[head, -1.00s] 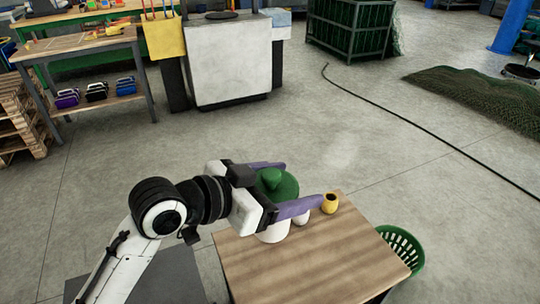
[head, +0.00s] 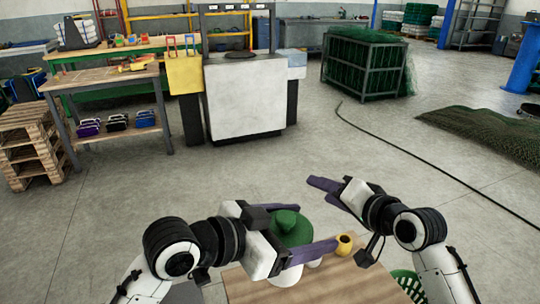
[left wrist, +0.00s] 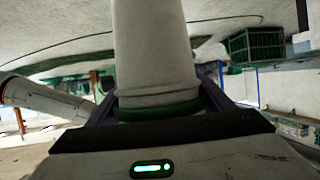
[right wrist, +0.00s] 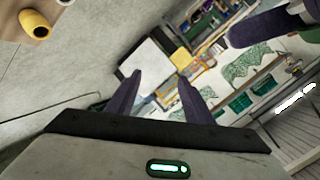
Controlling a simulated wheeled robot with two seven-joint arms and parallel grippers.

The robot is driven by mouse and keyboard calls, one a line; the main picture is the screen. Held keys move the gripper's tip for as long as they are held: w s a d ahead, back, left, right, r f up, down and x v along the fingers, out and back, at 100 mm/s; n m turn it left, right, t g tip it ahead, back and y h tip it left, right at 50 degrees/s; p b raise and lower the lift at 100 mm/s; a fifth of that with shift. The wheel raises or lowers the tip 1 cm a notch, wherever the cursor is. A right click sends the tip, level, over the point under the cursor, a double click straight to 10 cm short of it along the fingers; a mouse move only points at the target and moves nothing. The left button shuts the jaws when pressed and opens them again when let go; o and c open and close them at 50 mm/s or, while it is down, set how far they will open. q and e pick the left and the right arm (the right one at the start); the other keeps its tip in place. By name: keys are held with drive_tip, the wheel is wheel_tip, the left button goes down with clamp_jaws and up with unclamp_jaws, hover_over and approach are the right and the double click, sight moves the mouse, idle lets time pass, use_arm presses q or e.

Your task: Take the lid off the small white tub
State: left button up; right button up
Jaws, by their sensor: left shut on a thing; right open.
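In the left wrist view the tub's white wall (left wrist: 155,50) rises in the middle, with the green rim (left wrist: 158,110) between my fingers. My left gripper (head: 297,232) is shut on the lid, one purple finger on each side. I cannot tell whether the lid is still seated on the tub. My right gripper (head: 328,192) is open and empty, behind and right of the lid; its fingers (right wrist: 158,92) are apart.
A yellow pot (head: 344,244) stands near the left fingertip; it also shows in the right wrist view (right wrist: 35,23). A small white item (head: 314,263) sits beside the tub. A green basket (head: 408,284) is at the table's right. Open floor lies beyond.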

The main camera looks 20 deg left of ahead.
drive_tip(key=w+a+r+y, duration=0.1)
drive_tip(key=a+r, duration=0.1)
drive_tip(key=r, duration=0.5)
drive_tip(key=w+a+r, duration=0.1)
drive_tip(key=a+r, duration=0.2)
drive_tip(key=r, duration=0.4)
drive_tip(key=s+a+r+n+g, duration=0.1)
drive_tip(key=s+a+r+g, duration=0.3)
drive_tip(key=s+a+r, duration=0.3)
drive_tip(key=m+g+h, duration=0.2)
drive_tip(key=g+h, duration=0.1)
drive_tip(key=h, duration=0.8)
approach(283, 216)
drive_tip(key=x, duration=0.8)
drive_tip(key=shift+w+f, duration=0.1)
